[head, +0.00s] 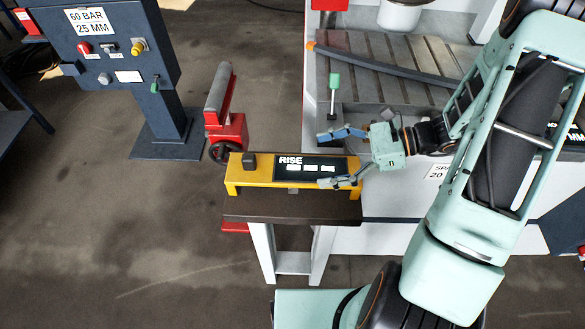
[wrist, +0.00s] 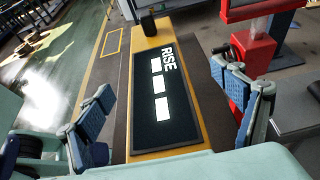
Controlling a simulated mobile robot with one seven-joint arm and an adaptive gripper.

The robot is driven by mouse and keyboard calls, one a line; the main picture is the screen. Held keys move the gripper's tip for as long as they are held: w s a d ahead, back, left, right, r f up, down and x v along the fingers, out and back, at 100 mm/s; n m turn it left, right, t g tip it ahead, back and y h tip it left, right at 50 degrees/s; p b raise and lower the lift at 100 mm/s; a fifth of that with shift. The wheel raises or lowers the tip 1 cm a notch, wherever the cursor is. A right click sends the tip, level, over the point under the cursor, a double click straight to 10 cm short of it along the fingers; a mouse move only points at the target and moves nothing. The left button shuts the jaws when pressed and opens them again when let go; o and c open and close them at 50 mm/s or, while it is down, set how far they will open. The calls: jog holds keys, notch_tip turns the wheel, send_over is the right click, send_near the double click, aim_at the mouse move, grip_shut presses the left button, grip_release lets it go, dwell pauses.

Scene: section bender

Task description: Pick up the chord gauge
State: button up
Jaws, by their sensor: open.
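The chord gauge (head: 300,170) is a yellow bar with short feet, a black panel marked RISE and a small black block at its left end. It sits on a dark brown bench top (head: 290,208). My gripper (head: 336,158) is open and empty at the gauge's right end. One finger shows beyond the gauge's far edge and the other overlaps its near right corner. In the wrist view the gauge (wrist: 152,95) runs lengthwise between the spread fingers of my gripper (wrist: 168,95), with gaps on both sides. I cannot tell the height of the fingertips over the gauge.
A red stand with a grey roller (head: 222,105) is behind the gauge's left end. A green-topped lever (head: 334,90) and a slotted machine bed with a curved bar (head: 390,68) lie behind. A control pedestal (head: 115,45) is at the left. The floor at front left is clear.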

aim_at(292, 169)
jog(key=shift+x, duration=0.95)
jog(key=x, duration=0.2)
jog(key=s+p+x, duration=0.1)
jog(key=x, duration=0.1)
jog(key=shift+f, duration=0.1)
jog(key=shift+w+a+f, duration=0.1)
jog(key=shift+a+f, duration=0.2)
jog(key=shift+a, duration=0.3)
jog(key=shift+c, duration=0.5)
jog(key=c, duration=1.6)
